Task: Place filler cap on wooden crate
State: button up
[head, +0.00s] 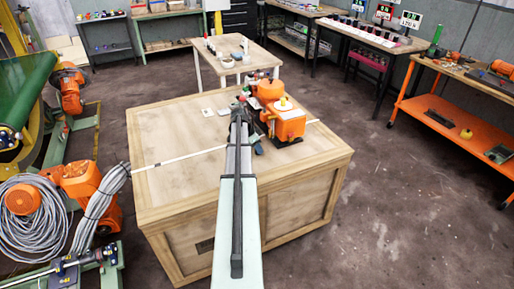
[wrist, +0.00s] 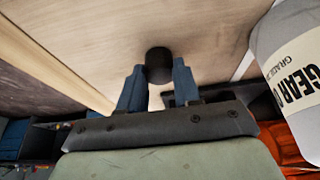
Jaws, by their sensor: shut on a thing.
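The black round filler cap (wrist: 158,60) is between the two blue fingertips of my gripper (wrist: 158,75) in the wrist view. My gripper is shut on it. The pale top of the wooden crate (wrist: 110,35) lies behind the cap in the wrist view; I cannot tell whether the cap touches it. In the head view the crate (head: 175,125) stands in the middle, and my arm reaches over its top. My gripper is near the crate's far side there, too small and partly hidden by my arm to make out, and the cap cannot be made out.
An orange machine (head: 289,122) stands on the crate, right of my arm. A grey container with a "GEAR" label (wrist: 290,75) is close on the right in the wrist view. Small pale items (head: 208,112) lie near the crate's far edge. The crate's left top is mostly clear.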

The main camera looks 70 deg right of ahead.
jog(key=shift+f, duration=0.15)
jog(key=o, duration=1)
jog(key=v, duration=1.2)
